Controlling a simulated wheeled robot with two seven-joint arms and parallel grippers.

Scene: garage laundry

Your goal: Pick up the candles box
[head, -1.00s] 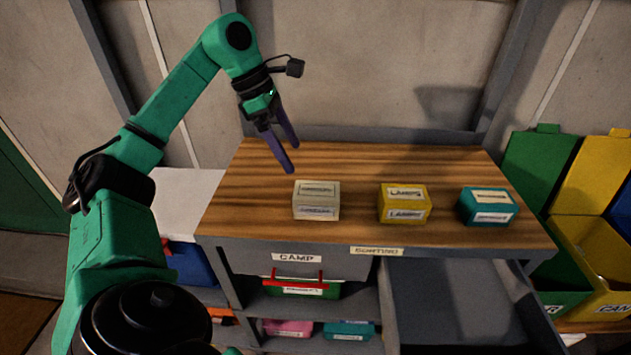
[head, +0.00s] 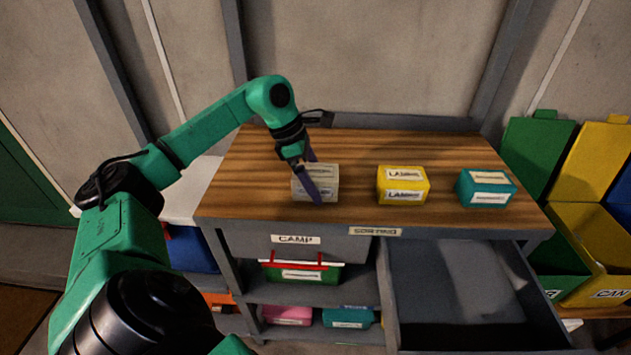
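Three small labelled boxes stand in a row on the wooden bench top: a pale grey-cream box (head: 328,185) at left, a yellow box (head: 403,186) in the middle and a teal box (head: 486,188) at right. The yellow label seems to read "LAMPS"; the labels on the other two are too blurred to read, so I cannot confirm which is the candles box. My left gripper (head: 318,184) is low at the pale box, with a purple finger in front of its face and another behind. The fingers look apart; whether they touch the box is unclear. My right gripper is not in view.
The bench (head: 260,206) has clear wood around the boxes. An open, empty-looking grey drawer (head: 455,285) projects below at right. A shelf below holds a green and red box (head: 302,272). Green and yellow bins (head: 594,240) stand at the right.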

